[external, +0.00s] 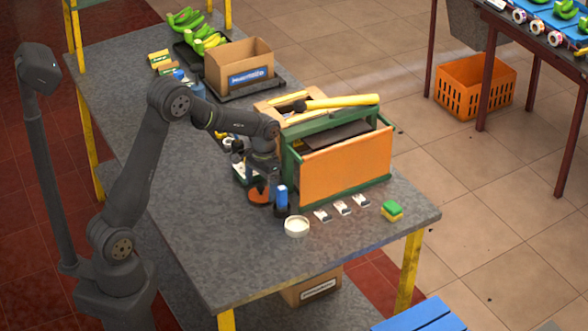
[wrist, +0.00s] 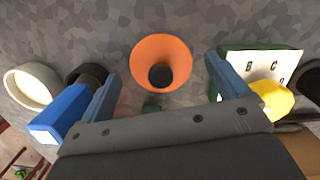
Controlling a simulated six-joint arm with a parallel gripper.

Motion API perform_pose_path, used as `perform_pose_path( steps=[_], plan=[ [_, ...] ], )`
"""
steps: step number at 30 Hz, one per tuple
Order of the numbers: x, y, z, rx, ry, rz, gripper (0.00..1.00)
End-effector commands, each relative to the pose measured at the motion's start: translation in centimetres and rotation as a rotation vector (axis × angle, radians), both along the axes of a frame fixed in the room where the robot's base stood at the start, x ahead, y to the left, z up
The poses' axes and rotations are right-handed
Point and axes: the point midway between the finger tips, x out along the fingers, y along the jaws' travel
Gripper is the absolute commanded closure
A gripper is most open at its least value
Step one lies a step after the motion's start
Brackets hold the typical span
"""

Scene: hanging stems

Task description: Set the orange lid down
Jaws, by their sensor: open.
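The orange lid (external: 259,196) is on the grey table under my gripper, left of a blue-and-black item. In the wrist view, the lid (wrist: 147,49) is a round orange disc with a dark round centre. My gripper (external: 262,180) points down, just above the lid. In the wrist view, its two blue-grey fingers (wrist: 165,88) are spread wide, with the lid lying ahead in the gap between them. Neither finger visibly touches it. In the external view, the gripper hides part of the lid.
A blue-and-black item (external: 281,199) stands close right of the lid, with a white round pot (external: 297,227) nearby. A green-framed box with an orange panel (external: 347,165) stands behind. A white lettered board (wrist: 262,64) is near the right finger.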

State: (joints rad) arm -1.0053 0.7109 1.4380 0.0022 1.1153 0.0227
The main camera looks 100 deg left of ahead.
Motion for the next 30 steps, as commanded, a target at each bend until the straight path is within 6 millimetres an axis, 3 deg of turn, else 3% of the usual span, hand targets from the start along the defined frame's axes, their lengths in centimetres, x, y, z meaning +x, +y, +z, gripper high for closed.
perform_pose_path(
  steps=[6,12,23,30],
  plan=[
    [0.3,0.5,3.9,0.005,-0.003,-0.001,0.08],
    [0.4,0.6,6.1,0.002,-0.002,-0.001,0.08],
    [0.5,0.7,6.5,0.002,-0.001,-0.001,0.08],
    [0.4,0.5,5.5,-0.001,0.000,-0.001,0.08]
  ],
)
